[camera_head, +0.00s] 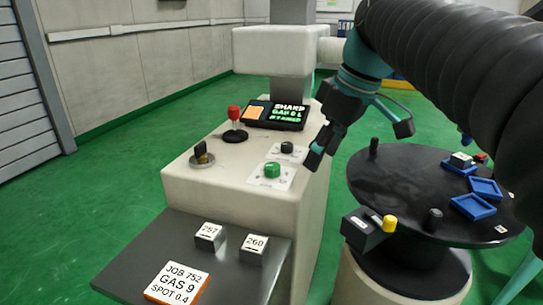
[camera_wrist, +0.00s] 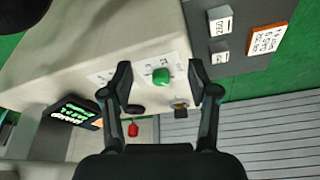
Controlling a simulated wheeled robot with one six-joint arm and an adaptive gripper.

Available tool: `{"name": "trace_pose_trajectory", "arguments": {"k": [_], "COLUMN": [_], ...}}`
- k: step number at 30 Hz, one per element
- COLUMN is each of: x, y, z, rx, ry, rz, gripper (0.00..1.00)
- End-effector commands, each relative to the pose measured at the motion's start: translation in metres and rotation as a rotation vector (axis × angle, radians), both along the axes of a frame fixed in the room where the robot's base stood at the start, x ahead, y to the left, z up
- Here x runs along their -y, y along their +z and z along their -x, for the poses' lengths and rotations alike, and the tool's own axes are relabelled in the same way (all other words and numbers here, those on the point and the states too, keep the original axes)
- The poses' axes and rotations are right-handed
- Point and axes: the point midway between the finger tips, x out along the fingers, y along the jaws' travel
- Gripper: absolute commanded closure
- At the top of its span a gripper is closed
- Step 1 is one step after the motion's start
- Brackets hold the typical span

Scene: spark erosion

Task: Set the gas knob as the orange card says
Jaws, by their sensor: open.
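The orange-edged card (camera_head: 178,282) lies on the dark shelf at the front and reads JOB 752, GAS 9, SPOT 0.4; it also shows in the wrist view (camera_wrist: 267,39). A green knob (camera_head: 272,170) and a black knob (camera_head: 287,147) sit on white plates on the machine top. Their labels are too small to read, so I cannot tell which is the gas knob. My gripper (camera_head: 318,150) is open and empty, above and right of these knobs. In the wrist view the green knob (camera_wrist: 161,76) appears between the fingers, apart from both.
A dark display (camera_head: 277,114) with green text, a red-topped lever (camera_head: 234,114) and a dark knob on a metal base (camera_head: 201,153) stand on the machine. Blocks marked 257 (camera_head: 209,235) and 260 (camera_head: 254,247) sit on the shelf. A round black table (camera_head: 400,165) holds blue trays.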

Motion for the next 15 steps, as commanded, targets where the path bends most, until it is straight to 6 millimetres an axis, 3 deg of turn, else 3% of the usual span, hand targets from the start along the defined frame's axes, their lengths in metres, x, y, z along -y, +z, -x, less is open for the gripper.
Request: {"name": "trace_pose_trajectory", "arguments": {"k": [1,6,15], "x": [-0.006,-0.021,-0.033], "y": [0.012,0.045,0.066], "z": [-0.016,-0.048,-0.069], "rx": [-0.004,0.002,0.025], "ry": [0.090,0.389,0.665], "rz": [-0.007,-0.032,-0.062], "gripper": [0.40,0.40,0.40]}}
